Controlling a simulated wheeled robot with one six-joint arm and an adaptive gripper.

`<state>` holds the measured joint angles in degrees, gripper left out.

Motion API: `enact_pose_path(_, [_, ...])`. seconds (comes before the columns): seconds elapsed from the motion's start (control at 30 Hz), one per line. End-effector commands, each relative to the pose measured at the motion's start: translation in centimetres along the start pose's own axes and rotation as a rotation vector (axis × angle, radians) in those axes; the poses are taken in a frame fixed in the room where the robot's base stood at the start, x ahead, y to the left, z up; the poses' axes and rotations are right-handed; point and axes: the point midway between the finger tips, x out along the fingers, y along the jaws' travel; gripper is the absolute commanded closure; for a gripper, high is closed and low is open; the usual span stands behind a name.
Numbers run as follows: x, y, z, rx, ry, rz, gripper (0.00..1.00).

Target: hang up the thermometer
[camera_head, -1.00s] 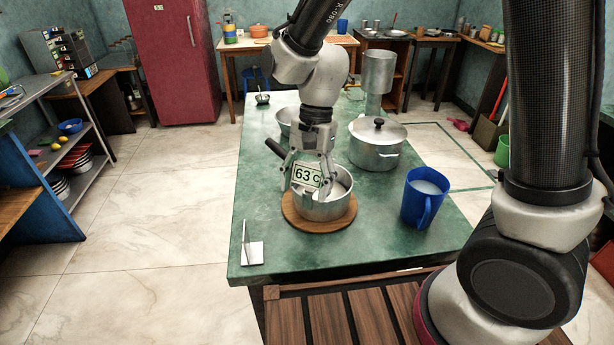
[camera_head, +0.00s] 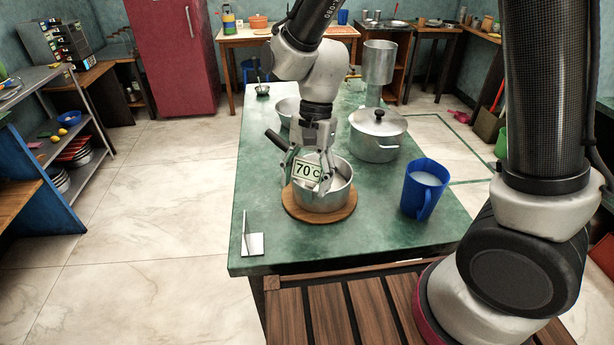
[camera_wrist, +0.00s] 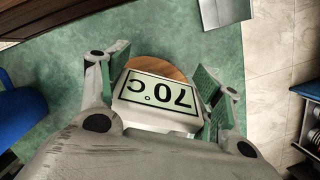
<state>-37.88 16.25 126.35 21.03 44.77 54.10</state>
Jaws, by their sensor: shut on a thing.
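The thermometer (camera_head: 307,172) has a pale display that reads 70 C. My gripper (camera_head: 312,165) is shut on it, and holds it over the saucepan (camera_head: 335,191) on the round wooden board (camera_head: 320,218). The thermometer also shows upside down between the fingers in the wrist view (camera_wrist: 158,94). Its lower end is hidden, so I cannot tell how deep it reaches into the pan. A small metal stand (camera_head: 250,243) with an upright plate is at the table's front left corner; it also shows at the top of the wrist view (camera_wrist: 224,10).
The green table (camera_head: 360,245) carries a blue jug (camera_head: 424,188) with pale liquid on the right and a lidded pot (camera_head: 377,134) behind. Another pot (camera_head: 286,107) stands behind my gripper. The table is clear between the board and the metal stand.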

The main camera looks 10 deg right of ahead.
Motion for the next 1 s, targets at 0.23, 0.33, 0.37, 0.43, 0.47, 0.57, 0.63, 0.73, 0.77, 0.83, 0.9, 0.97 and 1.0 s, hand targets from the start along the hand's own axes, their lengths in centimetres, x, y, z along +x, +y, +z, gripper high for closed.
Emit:
enact_pose_path(0.23, [0.36,0.02,-0.10,0.000,0.000,0.001,0.59])
enact_pose_path(0.33, [0.50,0.03,-0.13,0.000,0.000,0.001,0.59])
enact_pose_path(0.37, [0.54,0.03,-0.14,0.000,0.000,0.001,0.59])
enact_pose_path(0.43, [0.62,0.03,-0.16,0.000,0.000,0.001,0.34])
enact_pose_path(0.47, [0.60,0.02,-0.16,0.000,0.000,0.000,0.28])
enact_pose_path(0.57, [0.60,0.02,-0.16,0.000,0.000,0.000,0.10])
enact_pose_path(0.63, [0.60,0.02,-0.16,0.000,0.000,0.000,0.10])
enact_pose_path(0.73, [0.60,0.02,-0.16,0.000,0.000,0.000,0.10])
enact_pose_path(0.77, [0.60,0.02,-0.16,0.000,0.000,0.000,0.10])
enact_pose_path(0.83, [0.60,0.01,-0.16,0.000,0.000,0.000,0.10])
enact_pose_path(0.9, [0.56,0.01,-0.16,0.000,0.000,0.000,0.10])
enact_pose_path(0.97, [0.33,-0.02,-0.17,0.000,0.000,-0.001,0.10])
enact_pose_path(1.0, [0.01,-0.06,-0.18,0.000,0.000,-0.002,0.10])
